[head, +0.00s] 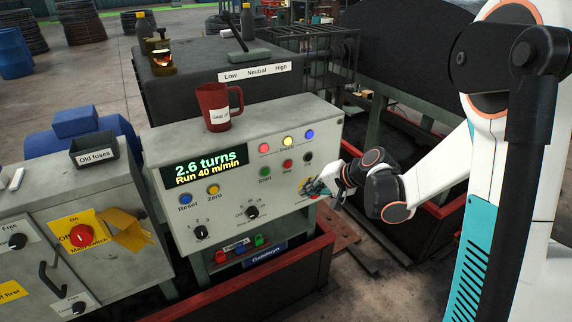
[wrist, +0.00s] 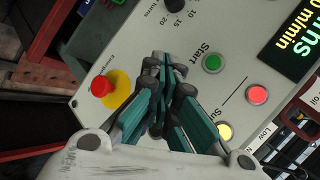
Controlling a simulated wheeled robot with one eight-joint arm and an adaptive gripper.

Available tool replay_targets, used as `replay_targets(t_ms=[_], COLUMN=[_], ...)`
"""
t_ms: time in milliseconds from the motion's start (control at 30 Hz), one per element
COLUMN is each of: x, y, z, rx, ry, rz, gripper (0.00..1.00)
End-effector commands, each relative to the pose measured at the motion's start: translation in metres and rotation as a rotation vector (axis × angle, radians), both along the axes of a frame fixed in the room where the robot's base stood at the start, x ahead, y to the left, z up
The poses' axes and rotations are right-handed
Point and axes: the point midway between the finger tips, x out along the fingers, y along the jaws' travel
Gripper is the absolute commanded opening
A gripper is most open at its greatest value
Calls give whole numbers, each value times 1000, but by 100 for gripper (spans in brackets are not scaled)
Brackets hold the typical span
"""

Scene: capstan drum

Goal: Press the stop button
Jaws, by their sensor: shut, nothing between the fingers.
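The red stop button (head: 287,166) is on the grey control panel (head: 245,188), right of the green start button (head: 265,171). In the wrist view the start button (wrist: 211,62) shows, but the stop button is hidden behind my fingers. My gripper (head: 314,187) is shut and empty, in front of the panel's lower right, below and right of the stop button in the head view. The closed fingers also show in the wrist view (wrist: 164,68). Whether they touch the panel cannot be told. The display (head: 204,168) reads 2.6 turns, Run 40 m/min.
A red emergency button on a yellow base (wrist: 104,87) is beside my fingers. A dark knob (head: 308,157) is right of the stop button. Red, yellow and blue lamps (head: 287,140) are above. A red mug (head: 214,104) stands on the panel's top.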

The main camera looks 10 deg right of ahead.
Motion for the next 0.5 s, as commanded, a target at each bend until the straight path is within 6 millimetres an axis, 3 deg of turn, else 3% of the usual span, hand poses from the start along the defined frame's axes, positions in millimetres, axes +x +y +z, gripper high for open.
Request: replay_targets(t_ms=[500], x=[9], y=[2], z=[0], rx=[-1], ry=[0], rz=[1], gripper=[0])
